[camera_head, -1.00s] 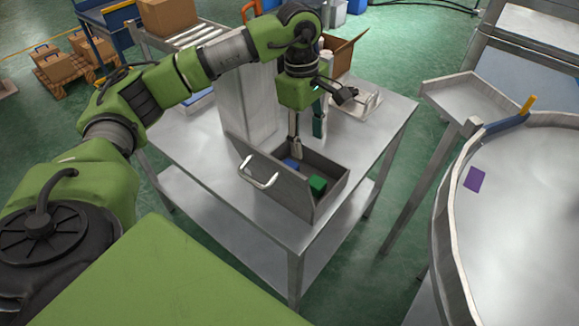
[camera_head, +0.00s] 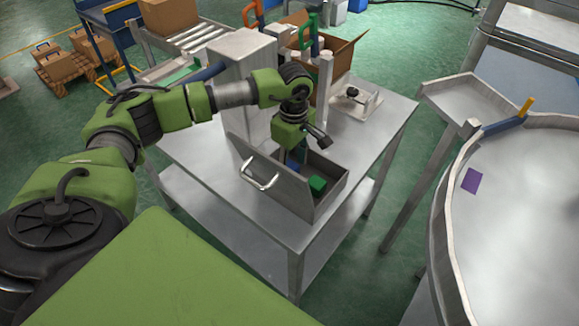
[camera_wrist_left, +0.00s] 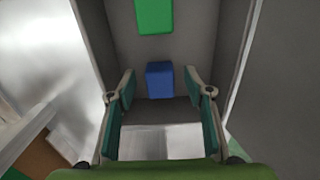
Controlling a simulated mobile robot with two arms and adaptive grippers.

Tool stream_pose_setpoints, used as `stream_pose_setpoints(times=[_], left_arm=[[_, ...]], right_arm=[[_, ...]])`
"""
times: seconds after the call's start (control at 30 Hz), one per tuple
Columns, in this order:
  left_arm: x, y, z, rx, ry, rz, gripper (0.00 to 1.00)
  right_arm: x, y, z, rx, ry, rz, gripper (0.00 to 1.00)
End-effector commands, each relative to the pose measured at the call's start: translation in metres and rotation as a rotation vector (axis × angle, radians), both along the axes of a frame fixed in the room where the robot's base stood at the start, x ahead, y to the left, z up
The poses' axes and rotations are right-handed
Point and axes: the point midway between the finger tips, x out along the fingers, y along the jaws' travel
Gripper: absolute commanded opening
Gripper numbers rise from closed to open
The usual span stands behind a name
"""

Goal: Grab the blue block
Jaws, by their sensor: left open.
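The blue block (camera_head: 293,167) lies in the open grey drawer (camera_head: 328,200) on the metal table, partly hidden in the head view. In the left wrist view the blue block (camera_wrist_left: 160,80) sits on the drawer floor, just beyond and between the open fingers. My left gripper (camera_wrist_left: 160,100) is open and empty, pointing down over the drawer; in the head view its fingers are mostly hidden. A green block (camera_head: 317,184) lies in the drawer nearer the front; it also shows in the left wrist view (camera_wrist_left: 154,15). My right gripper is not in view.
The drawer's front panel with a metal handle (camera_head: 261,174) stands to the left of the blocks. A tall metal housing (camera_head: 243,85) rises behind. A cardboard box (camera_head: 335,55) is at the back. The table's right part (camera_head: 385,130) is clear.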

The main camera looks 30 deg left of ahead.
Motion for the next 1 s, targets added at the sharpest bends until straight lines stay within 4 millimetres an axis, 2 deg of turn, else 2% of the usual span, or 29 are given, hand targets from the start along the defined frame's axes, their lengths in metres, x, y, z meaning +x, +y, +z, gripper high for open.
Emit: stream_pose_setpoints(times=[0.13,0.37,0.4,0.53,0.57,0.87,1.0], left_arm=[[0.000,0.000,-0.015,0.000,0.000,0.000,0.47],[0.000,-0.001,-0.017,-0.001,-0.002,0.000,0.47],[0.000,-0.001,-0.017,-0.001,-0.002,0.000,0.45],[0.000,-0.001,-0.017,-0.001,-0.002,0.000,0.11],[0.000,-0.001,-0.017,-0.001,-0.001,0.000,0.06],[0.000,-0.001,-0.016,-0.001,-0.002,0.000,0.06],[0.001,-0.001,-0.003,-0.002,-0.005,-0.001,0.06]], right_arm=[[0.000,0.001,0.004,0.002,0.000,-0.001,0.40],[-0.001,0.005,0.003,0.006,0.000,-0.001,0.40],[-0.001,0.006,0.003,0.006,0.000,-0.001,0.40],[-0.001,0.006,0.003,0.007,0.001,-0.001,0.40],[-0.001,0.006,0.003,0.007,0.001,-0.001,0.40],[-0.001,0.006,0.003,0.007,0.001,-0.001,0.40],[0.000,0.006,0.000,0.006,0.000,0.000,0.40]])
